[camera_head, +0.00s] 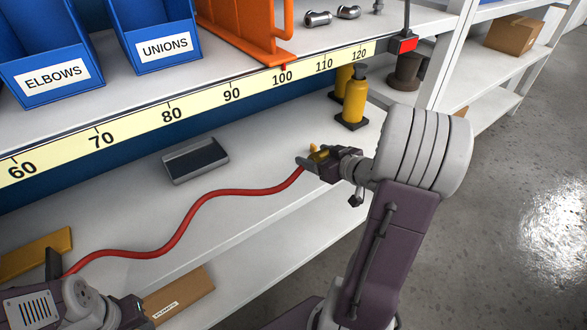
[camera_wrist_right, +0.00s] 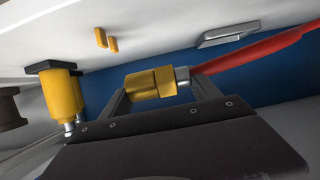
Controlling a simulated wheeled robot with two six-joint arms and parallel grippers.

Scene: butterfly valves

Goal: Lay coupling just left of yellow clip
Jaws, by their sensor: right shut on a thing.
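The brass coupling (camera_head: 319,154) is on the end of a red hose (camera_head: 190,213). My right gripper (camera_head: 316,160) is shut on the coupling; the wrist view shows the coupling (camera_wrist_right: 152,84) between its two fingers. I cannot make the clip out in the head view. My left arm (camera_head: 75,305) is at the lower left near the hose's other end; its jaws are not clear.
A grey tray with a dark top (camera_head: 195,160) lies on the lower shelf (camera_head: 250,215). Yellow bottles (camera_head: 354,97) stand at the shelf's right. A measuring strip (camera_head: 170,112) edges the upper shelf above. A cardboard box (camera_head: 178,297) is below.

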